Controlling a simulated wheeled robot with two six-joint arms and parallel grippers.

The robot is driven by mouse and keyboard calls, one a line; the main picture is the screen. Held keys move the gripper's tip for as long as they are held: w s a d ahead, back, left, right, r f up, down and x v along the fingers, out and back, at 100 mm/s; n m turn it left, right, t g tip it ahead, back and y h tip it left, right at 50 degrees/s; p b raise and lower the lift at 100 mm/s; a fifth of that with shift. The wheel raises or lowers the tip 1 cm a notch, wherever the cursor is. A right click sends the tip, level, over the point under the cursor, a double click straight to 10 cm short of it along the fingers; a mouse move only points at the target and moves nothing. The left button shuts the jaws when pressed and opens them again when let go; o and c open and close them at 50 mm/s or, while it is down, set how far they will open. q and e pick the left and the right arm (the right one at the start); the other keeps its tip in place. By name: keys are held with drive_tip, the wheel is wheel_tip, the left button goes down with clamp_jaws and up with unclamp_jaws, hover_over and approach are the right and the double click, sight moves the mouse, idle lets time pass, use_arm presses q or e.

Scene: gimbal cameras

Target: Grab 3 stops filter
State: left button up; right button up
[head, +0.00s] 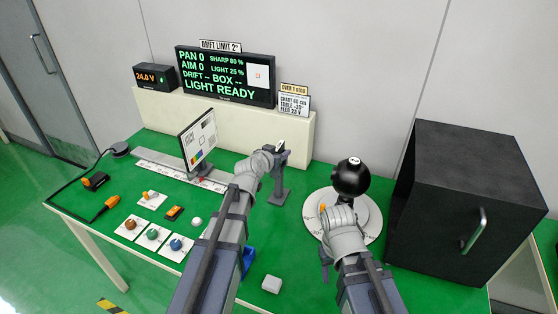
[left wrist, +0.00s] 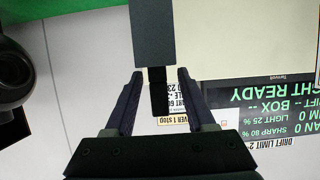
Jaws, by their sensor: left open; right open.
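Three cards with round discs lie at the table's front left: a brown disc (head: 130,224), a green disc (head: 152,234) and a blue disc (head: 176,244). Their labels are too small to read, so I cannot tell which is the 3 stops filter. My left gripper (head: 277,149) is open at the top of a grey stand (head: 279,186). In the left wrist view its fingers (left wrist: 159,74) lie on either side of a narrow dark piece (left wrist: 158,98), with no clear contact. My right gripper (head: 326,264) is open, low in front of the round white base, partly hidden by its arm.
A black ball-shaped camera (head: 351,178) stands on a round white base (head: 374,222). A black cabinet (head: 450,200) is at the right. A chart panel (head: 197,141) stands at the back left, below a display (head: 225,76). A white block (head: 271,284) lies near the front edge.

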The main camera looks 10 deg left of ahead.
use_arm(q)
drive_tip(key=shift+c, duration=0.2)
clamp_jaws()
idle(0.3)
